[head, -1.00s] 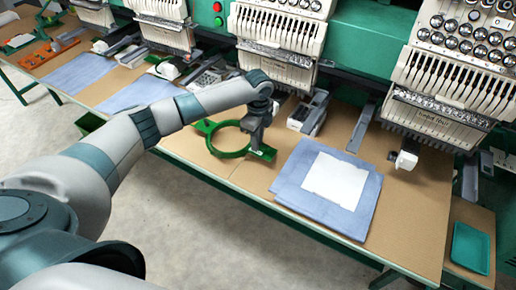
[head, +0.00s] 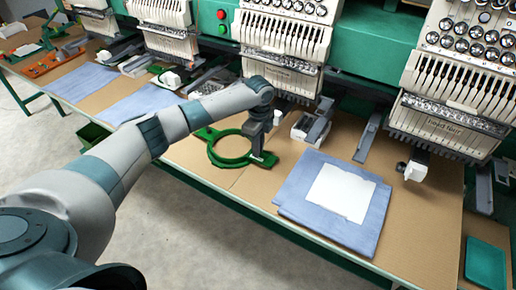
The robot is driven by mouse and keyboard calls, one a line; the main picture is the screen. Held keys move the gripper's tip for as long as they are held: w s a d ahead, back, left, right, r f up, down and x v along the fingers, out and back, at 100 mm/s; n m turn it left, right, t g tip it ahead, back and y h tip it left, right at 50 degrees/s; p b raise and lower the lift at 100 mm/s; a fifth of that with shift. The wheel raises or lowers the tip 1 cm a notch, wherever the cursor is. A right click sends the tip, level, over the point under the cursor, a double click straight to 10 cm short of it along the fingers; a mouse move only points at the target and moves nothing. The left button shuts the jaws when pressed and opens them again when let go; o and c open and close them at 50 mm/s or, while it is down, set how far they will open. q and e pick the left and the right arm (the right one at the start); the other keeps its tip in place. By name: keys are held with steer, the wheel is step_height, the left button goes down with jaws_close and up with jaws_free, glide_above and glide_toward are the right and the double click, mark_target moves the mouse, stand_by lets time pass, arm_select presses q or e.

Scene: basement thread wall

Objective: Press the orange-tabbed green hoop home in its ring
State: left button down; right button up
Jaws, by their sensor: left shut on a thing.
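A green hoop (head: 213,155) with a flat tab on each side is over the brown table top, left of centre. I see no orange on it from here. My left gripper (head: 258,158) points down and is shut on the hoop's right tab. I cannot tell whether the hoop touches the table or hangs just above it. At the far left end of the table lie orange strips (head: 45,67) and small green parts (head: 58,28), too small to tell apart. My right gripper is out of view.
A blue cloth stack with a white sheet (head: 342,193) lies right of the hoop. Sewing heads (head: 284,40) overhang the table's back, with grey arms (head: 318,125) below. More blue cloths (head: 85,80) lie left. A green tray (head: 486,264) is at the lower right. Bare table lies in front of the hoop.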

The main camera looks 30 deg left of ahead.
arm_select(q)
steer(key=shift+f+p, duration=0.15)
steer(key=shift+p, duration=0.45)
stand_by(1.2)
stand_by(0.6)
steer(key=c, duration=1.7)
jaws_free()
steer(key=shift+f, duration=0.1)
steer(key=shift+c, duration=0.2)
step_height(320, 180, up, 18)
steer(key=b, duration=0.4)
steer(key=shift+d+f, duration=0.2)
steer(key=shift+f, duration=0.05)
steer(key=shift+f, duration=0.1)
